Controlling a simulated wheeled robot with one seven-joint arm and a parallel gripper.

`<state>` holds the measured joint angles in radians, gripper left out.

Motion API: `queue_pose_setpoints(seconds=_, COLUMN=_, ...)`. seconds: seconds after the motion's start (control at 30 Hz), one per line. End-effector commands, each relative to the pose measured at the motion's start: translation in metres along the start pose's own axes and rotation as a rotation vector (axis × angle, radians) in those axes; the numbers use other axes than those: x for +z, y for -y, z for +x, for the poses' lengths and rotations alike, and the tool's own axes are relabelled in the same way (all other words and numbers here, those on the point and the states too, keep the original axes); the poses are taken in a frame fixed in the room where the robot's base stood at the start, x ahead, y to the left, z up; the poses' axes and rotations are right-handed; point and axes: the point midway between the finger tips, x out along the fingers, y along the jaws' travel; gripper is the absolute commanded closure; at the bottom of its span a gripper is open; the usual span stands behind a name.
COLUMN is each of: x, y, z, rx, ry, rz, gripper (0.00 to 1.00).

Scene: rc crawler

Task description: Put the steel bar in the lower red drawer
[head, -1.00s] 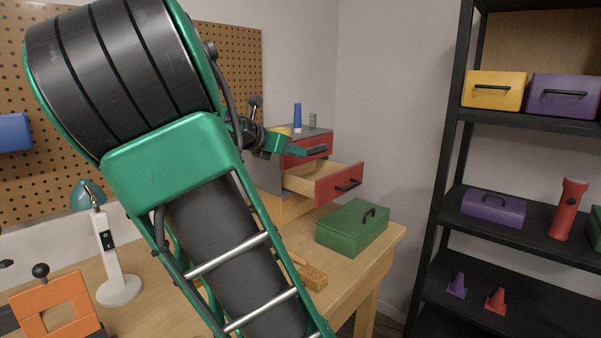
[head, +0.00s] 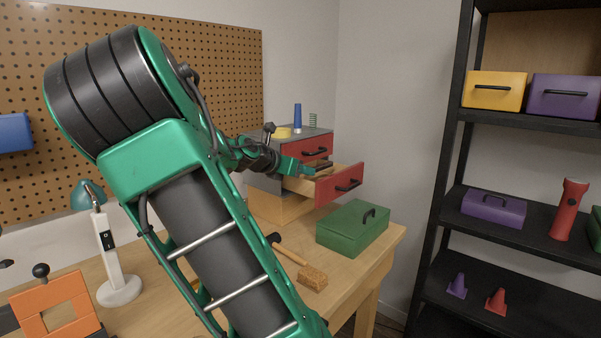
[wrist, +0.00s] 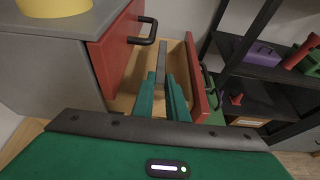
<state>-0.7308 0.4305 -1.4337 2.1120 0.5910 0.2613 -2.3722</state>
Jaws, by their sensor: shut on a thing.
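The lower red drawer (head: 340,185) is pulled out of the grey cabinet, with its wooden inside showing. The wrist view also shows its red front (wrist: 195,72) and wooden floor. My gripper (head: 305,170) is at the drawer opening, below the upper red drawer. In the wrist view my green gripper fingers (wrist: 164,92) point down into the lower drawer, shut on the grey steel bar (wrist: 162,60). The bar extends beyond the fingertips, within the drawer's outline. I cannot tell whether it touches the drawer floor.
The upper red drawer (head: 308,148) is shut, with its black handle (wrist: 145,30) close beside my fingers. A yellow round object (wrist: 55,5) is on the cabinet top. A black shelf (head: 530,240) stands right.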

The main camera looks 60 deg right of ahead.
Motion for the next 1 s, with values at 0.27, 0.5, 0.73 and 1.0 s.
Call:
queue_pose_setpoints(seconds=0.27, x=-0.001, y=0.0, z=0.001, rx=-0.001, ry=0.001, rz=0.001, gripper=1.0)
queue_pose_setpoints(seconds=0.5, x=-0.007, y=0.001, z=0.004, rx=-0.001, ry=0.002, rz=0.001, gripper=1.0)
queue_pose_setpoints(seconds=0.73, x=-0.012, y=0.001, z=0.005, rx=-0.002, ry=0.001, rz=0.001, gripper=1.0)
queue_pose_setpoints(seconds=1.0, x=-0.012, y=0.001, z=0.005, rx=-0.001, ry=0.001, rz=0.001, gripper=0.69)
